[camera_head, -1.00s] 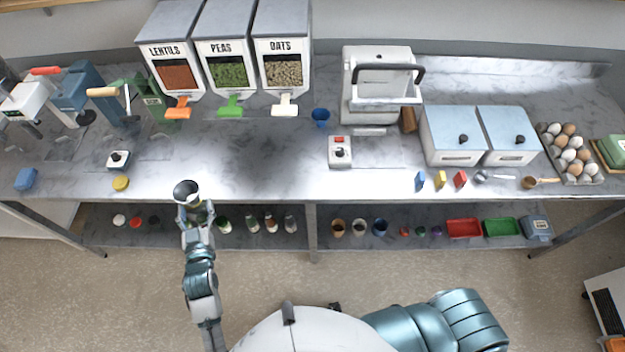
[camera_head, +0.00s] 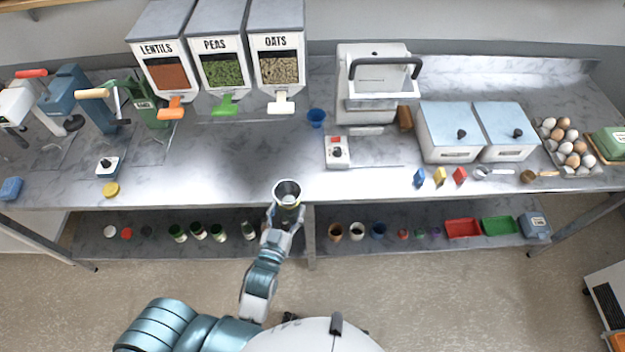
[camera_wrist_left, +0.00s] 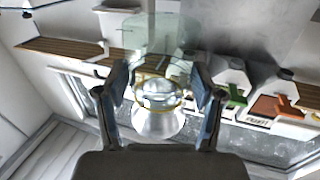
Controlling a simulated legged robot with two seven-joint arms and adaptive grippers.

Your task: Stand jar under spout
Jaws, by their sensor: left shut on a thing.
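My left gripper (camera_head: 286,214) is shut on a clear glass jar (camera_head: 287,190), held at the counter's front edge with its open mouth up. In the left wrist view the jar (camera_wrist_left: 158,120) sits between the fingers of the gripper (camera_wrist_left: 160,95). Three dispensers stand at the back: lentils (camera_head: 158,49) with an orange spout (camera_head: 170,112), peas (camera_head: 220,44) with a green spout (camera_head: 228,105), and oats (camera_head: 276,41) with a white spout (camera_head: 281,105). The jar is in front of the oats spout, well apart from it. My right gripper is out of view.
The counter (camera_head: 230,165) is clear between jar and dispensers. A blue cup (camera_head: 316,117) and a white switch box (camera_head: 337,152) stand to the right. A yellow lid (camera_head: 111,190) lies left. A lower shelf (camera_head: 275,250) holds several small jars.

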